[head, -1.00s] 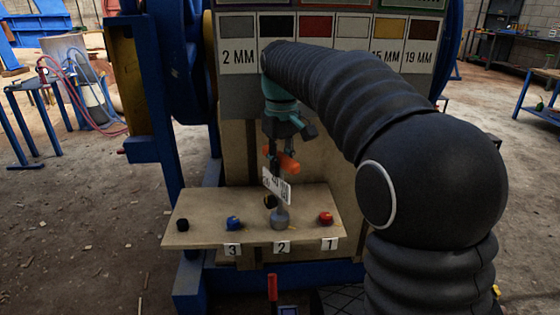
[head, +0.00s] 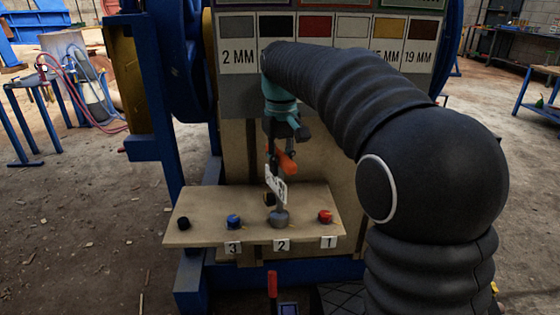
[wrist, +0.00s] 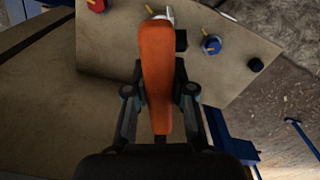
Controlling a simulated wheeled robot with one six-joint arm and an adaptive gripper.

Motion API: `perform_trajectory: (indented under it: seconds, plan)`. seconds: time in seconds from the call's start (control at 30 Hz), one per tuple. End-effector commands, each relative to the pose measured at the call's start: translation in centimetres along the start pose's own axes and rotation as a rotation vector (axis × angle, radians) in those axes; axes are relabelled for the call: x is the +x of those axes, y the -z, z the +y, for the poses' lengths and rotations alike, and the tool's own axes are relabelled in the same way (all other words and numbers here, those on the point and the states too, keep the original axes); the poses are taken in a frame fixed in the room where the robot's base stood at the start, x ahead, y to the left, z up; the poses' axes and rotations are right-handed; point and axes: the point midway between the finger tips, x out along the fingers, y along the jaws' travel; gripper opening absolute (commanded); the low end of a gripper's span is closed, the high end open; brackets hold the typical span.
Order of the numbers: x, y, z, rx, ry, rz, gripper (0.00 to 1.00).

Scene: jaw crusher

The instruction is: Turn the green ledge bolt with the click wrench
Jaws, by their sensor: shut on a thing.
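The click wrench has an orange handle (wrist: 157,75), also visible in the head view (head: 287,163), and a grey head (head: 279,217). My gripper (wrist: 159,92) is shut on the handle, with one finger on each side. The wrench head sits low over the tan ledge (head: 200,232), at the spot behind label 2 (head: 282,246). A white tag stands up along the wrench in the head view. No green bolt is visible; whatever is under the wrench head is hidden, and I cannot tell whether the head is seated on a bolt.
A red bolt (head: 325,216) is right of the wrench head. A blue bolt (head: 233,221) and a black one (head: 183,223) are to its left. A small black block (wrist: 181,40) is close beside the wrench. The crusher panel with colour swatches (head: 237,28) rises behind.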

Motion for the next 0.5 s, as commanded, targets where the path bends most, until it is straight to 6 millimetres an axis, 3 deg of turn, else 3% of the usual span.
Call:
perform_trajectory:
  seconds: [0.5]
  plan:
    - [0.16, -0.01, 0.05, 0.032, 0.000, -0.003, 0.00]
